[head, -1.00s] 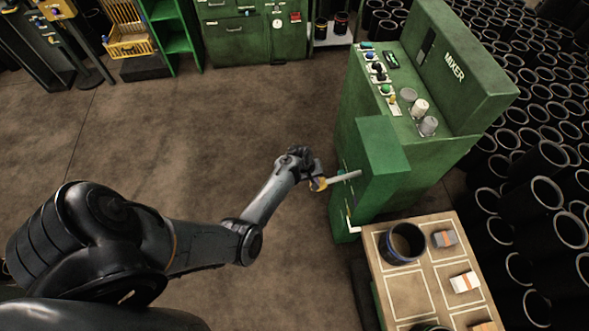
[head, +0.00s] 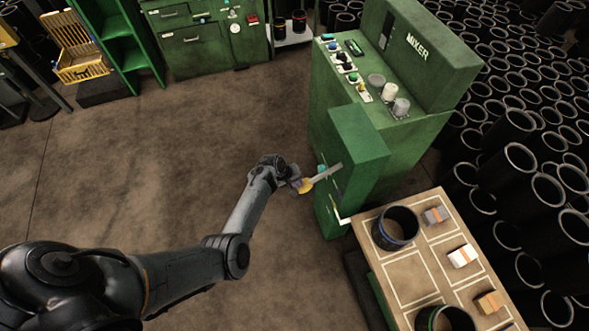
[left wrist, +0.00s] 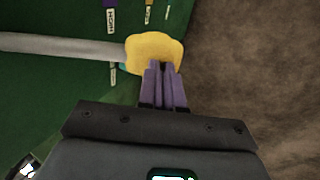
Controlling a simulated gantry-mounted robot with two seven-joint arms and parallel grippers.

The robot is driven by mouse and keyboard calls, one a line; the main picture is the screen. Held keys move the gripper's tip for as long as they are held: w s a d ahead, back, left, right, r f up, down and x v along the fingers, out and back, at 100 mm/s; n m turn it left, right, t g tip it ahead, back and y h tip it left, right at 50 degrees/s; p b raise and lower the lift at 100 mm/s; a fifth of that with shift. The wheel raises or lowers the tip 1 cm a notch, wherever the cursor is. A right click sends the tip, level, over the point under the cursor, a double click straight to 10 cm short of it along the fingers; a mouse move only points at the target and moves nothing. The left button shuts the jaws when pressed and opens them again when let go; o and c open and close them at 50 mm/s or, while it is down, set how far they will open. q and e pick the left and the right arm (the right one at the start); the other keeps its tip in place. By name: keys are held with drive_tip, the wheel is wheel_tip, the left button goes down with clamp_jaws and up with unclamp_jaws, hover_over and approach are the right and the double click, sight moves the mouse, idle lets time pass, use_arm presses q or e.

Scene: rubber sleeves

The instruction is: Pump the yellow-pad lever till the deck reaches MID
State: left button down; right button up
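The lever (head: 327,173) is a flat grey bar at the green mixer's near left side, with a yellow pad (head: 305,186) on its free end. My left gripper (head: 296,183) is at the pad. In the left wrist view the pad (left wrist: 154,50) lies right at the purple fingertips (left wrist: 163,68), which are close together with nothing gripped between them. They appear to touch the pad's lower edge. The wooden-topped deck (head: 408,276) stands beside the mixer, near a small white pointer (head: 343,221). No MID mark is readable. My right gripper is out of view.
The deck carries dark ring-shaped sleeves (head: 396,228) and small boxes (head: 462,256). The mixer (head: 350,115) has knobs and cups on top. Many black tubes (head: 510,170) fill the right side. The floor (head: 150,170) at left is open.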

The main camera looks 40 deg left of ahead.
use_arm(q)
drive_tip(key=shift+s+f, duration=0.4)
drive_tip(key=shift+f, duration=0.25)
drive_tip(key=shift+r+p, duration=0.5)
drive_tip(key=shift+p, duration=0.1)
drive_tip(key=p+v, duration=0.6)
drive_tip(key=v, duration=0.8)
drive_tip(key=shift+a, duration=0.2)
drive_tip(key=shift+f, duration=0.15)
